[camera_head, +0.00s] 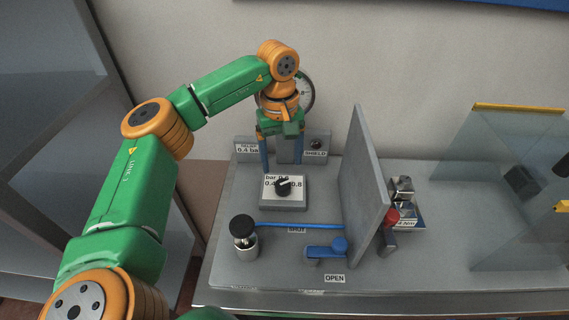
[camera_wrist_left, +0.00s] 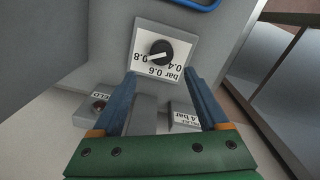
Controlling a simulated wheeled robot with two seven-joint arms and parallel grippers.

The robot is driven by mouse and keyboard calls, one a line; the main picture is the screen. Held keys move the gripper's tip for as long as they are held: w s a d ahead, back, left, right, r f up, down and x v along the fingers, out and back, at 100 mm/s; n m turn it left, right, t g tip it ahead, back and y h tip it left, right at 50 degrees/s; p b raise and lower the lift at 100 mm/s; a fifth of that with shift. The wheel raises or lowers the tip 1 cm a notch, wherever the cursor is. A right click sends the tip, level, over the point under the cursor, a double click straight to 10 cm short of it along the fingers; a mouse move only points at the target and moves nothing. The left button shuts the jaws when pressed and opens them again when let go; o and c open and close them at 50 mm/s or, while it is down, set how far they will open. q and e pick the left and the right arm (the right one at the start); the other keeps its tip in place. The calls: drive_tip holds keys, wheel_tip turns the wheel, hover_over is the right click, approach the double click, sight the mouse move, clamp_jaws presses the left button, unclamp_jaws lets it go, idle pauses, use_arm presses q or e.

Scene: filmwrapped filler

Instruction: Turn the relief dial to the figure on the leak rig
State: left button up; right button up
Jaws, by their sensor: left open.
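The relief dial (camera_head: 284,187) is a black knob on a white scale plate marked bar, 0.4, 0.6 and 0.8, on a low grey block. It also shows in the left wrist view (camera_wrist_left: 160,53), with a white pointer mark; I cannot tell exactly which figure it points to. The figure card (camera_head: 247,150) reads 0.4 bar and stands behind the dial; part of it shows in the left wrist view (camera_wrist_left: 186,118). My left gripper (camera_head: 283,160) is open and empty, its blue fingers pointing down just behind and above the dial, apart from it. My right gripper is out of view.
A grey upright panel (camera_head: 362,165) stands right of the dial. A round gauge (camera_head: 307,92) is behind my arm. A clear panel (camera_head: 510,195) stands far right.

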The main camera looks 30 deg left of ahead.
sight(283, 184)
use_arm(q)
drive_tip(key=shift+w+a+f, duration=0.1)
drive_tip(key=shift+f, duration=0.2)
drive_tip(key=s+f, duration=0.1)
drive_tip(key=s+d+f+p, duration=0.1)
drive_tip(key=f, duration=0.1)
drive_tip(key=shift+d+f+p, duration=0.15)
drive_tip(key=shift+d+p, duration=0.05)
drive_tip(key=shift+p, duration=0.1)
drive_tip(key=shift+w+a+f, duration=0.1)
drive_tip(key=shift+w+f, duration=0.1)
drive_tip(key=shift+f, duration=0.85)
drive_tip(key=shift+w+a+f, duration=0.15)
drive_tip(key=shift+w+f, duration=0.1)
drive_tip(key=shift+s+r, duration=0.1)
drive_tip(key=c, duration=0.5)
clamp_jaws()
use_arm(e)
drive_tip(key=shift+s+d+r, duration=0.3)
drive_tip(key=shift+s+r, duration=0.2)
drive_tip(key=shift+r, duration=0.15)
